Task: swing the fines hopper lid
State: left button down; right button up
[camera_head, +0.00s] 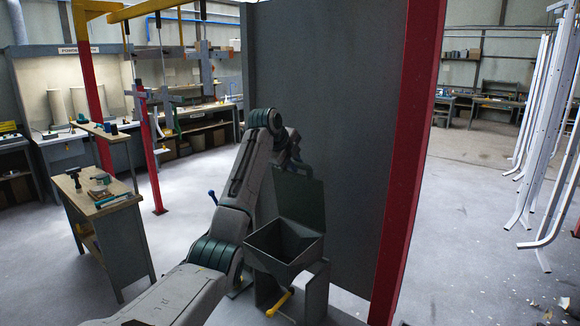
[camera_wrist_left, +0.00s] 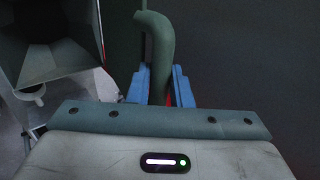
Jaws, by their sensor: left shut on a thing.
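The fines hopper (camera_head: 284,250) is a dark grey open-topped bin on a stand, in front of a large dark panel. Its lid (camera_head: 300,198) stands roughly upright at the back of the bin, so the mouth is open. My left gripper (camera_head: 293,163) is at the lid's upper edge, partly hidden by my own arm. In the left wrist view its blue fingers (camera_wrist_left: 162,88) are shut on a green-grey bent handle (camera_wrist_left: 154,35). The open hopper (camera_wrist_left: 60,62) also shows at upper left there. My right gripper is not in view.
The dark panel (camera_head: 325,100) and a red post (camera_head: 408,170) stand close behind and right of the hopper. A yellow handle (camera_head: 281,302) sticks out at the hopper's lower front. A small workbench (camera_head: 125,235) stands left. White bent frames (camera_head: 545,150) hang far right, with open floor between.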

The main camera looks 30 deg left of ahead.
pick_arm(q)
jog(key=shift+w, duration=0.2)
